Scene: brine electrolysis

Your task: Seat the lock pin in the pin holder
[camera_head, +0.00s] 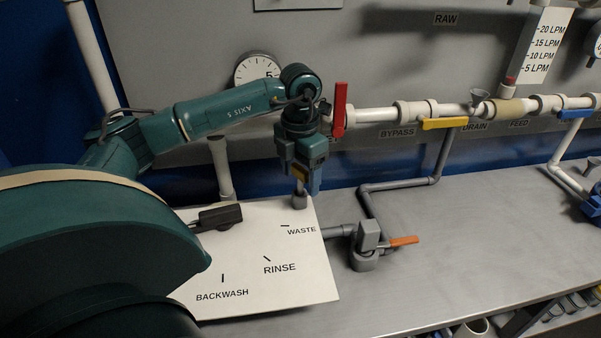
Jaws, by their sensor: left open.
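My left gripper (301,178) points down above the top right part of the white panel, with its jaws open. A small yellow piece (298,173), which looks like the lock pin's head, shows between the fingers, partly hidden by them. A thin grey shaft seems to run down from it to a short grey cylinder (300,201), which looks like the pin holder, at the panel's upper right edge. I cannot tell how deep the shaft sits in it. My right gripper is not in view.
The white panel (310,280) is marked WASTE, RINSE and BACKWASH, with a dark handle (218,217) on it. A grey valve with an orange lever (403,241) stands right of it. A red lever (340,110) hangs close behind my gripper.

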